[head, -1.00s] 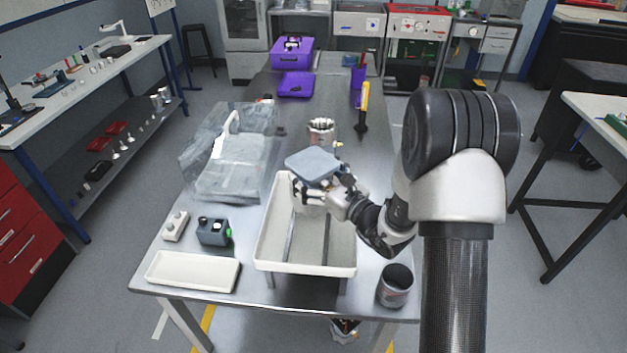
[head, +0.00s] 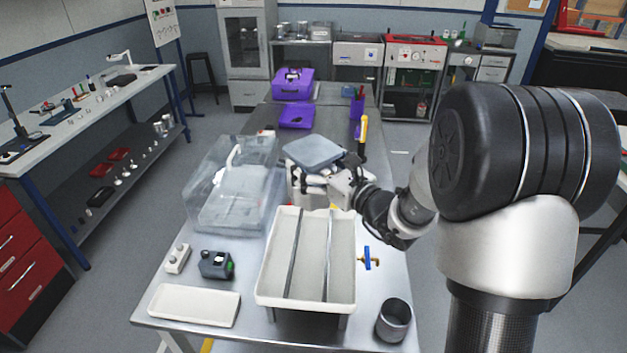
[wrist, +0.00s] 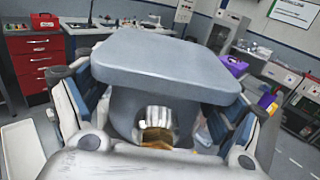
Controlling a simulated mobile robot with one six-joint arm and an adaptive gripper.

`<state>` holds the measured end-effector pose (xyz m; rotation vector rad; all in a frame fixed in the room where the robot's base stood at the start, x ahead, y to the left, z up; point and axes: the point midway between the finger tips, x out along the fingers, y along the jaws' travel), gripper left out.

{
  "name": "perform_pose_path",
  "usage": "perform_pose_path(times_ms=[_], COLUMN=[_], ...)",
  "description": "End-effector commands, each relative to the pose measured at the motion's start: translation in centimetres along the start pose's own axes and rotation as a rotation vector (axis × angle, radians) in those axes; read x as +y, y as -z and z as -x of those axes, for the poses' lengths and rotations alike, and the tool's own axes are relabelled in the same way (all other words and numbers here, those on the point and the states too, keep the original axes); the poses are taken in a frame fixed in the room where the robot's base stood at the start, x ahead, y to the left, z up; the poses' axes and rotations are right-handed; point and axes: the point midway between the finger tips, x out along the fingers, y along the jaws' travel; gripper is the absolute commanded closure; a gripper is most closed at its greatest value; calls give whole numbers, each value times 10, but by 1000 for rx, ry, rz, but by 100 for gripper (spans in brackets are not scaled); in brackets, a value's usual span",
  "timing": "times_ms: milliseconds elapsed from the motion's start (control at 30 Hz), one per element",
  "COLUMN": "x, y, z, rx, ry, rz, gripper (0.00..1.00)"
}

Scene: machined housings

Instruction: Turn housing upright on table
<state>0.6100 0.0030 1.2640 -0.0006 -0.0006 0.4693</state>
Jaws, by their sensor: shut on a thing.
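The housing has a flat blue-grey square plate (head: 314,152) on top, roughly level, with a rounded body below it. My gripper (head: 312,184) is shut on that body under the plate, just beyond the far end of the white tray. In the wrist view the plate of the housing (wrist: 165,62) spans the top of the gripper, and a shiny bore shows in the body below. The fingers of my gripper (wrist: 155,105) lie on either side of the body. The housing's underside is hidden, so I cannot tell whether it touches the table (head: 385,285).
A white divided tray (head: 340,285) stands nearest the housing. A clear bin (head: 215,205) is to its left. A blue-handled valve (head: 370,258) and a dark cup (head: 394,320) lie right of the tray. Purple containers (head: 296,116) and a yellow-handled tool (head: 363,130) are farther back.

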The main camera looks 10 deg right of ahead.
Motion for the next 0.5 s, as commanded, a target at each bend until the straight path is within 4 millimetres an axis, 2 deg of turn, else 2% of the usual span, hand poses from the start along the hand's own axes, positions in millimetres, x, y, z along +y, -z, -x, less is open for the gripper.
perform_pose_path(times_ms=[33, 133, 500], x=[0, 0, 0], y=[-17, -33, -64], z=[0, 0, 0], rx=[-10, -8, -6], ry=[-1, -1, -1], rz=[5, 4, 3], gripper=[79, 79, 79])
